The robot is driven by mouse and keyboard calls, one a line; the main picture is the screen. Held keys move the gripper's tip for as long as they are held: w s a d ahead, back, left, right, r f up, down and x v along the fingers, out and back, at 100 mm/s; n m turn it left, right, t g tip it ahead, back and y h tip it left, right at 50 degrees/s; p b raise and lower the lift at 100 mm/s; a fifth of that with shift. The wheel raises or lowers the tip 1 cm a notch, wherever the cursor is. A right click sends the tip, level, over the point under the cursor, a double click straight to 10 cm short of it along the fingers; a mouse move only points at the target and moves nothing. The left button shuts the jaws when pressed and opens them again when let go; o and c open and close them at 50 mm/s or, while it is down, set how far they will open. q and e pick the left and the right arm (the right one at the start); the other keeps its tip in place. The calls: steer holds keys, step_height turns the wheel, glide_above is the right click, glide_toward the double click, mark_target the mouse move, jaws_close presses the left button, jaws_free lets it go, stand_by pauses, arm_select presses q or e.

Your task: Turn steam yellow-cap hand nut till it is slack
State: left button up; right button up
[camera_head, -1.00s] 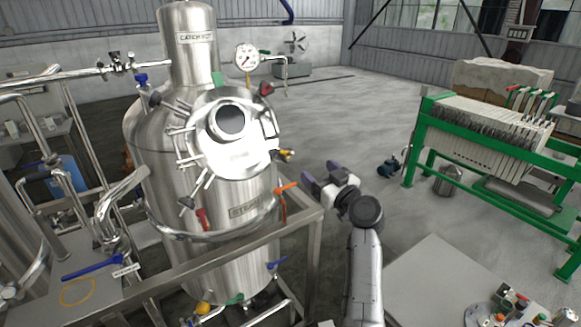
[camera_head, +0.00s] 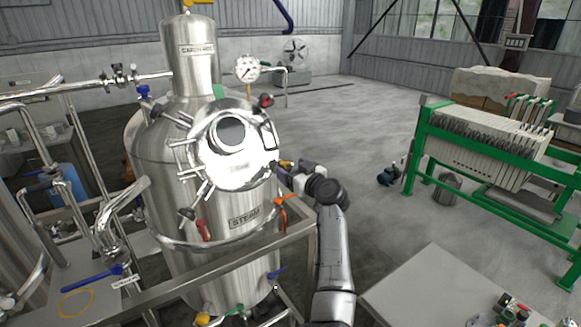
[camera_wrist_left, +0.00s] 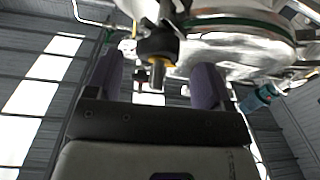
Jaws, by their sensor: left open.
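The steel vessel with the STEAM plate (camera_head: 246,218) carries a round manway lid (camera_head: 232,150) ringed by hand nuts. The yellow-cap hand nut (camera_head: 288,163) is at the lid's right edge, partly hidden by my gripper. In the left wrist view, this dark nut with a yellow band (camera_wrist_left: 158,46) shows between two purple fingers. My left gripper (camera_head: 279,170) is at the nut; its fingers (camera_wrist_left: 158,72) are apart, one on each side, with visible gaps. I cannot tell how far the nut sits between the pads in depth. My right gripper is not in view.
A red-capped nut (camera_head: 266,101) is above on the lid, and an orange valve handle (camera_head: 283,210) is below my gripper. A steel frame rail (camera_head: 215,268) crosses in front of the vessel.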

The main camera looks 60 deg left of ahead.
arm_select(q)
steer(key=shift+a, duration=0.7)
steer(key=shift+c, duration=0.3)
steer(key=c, duration=0.9)
steer(key=shift+o, duration=0.2)
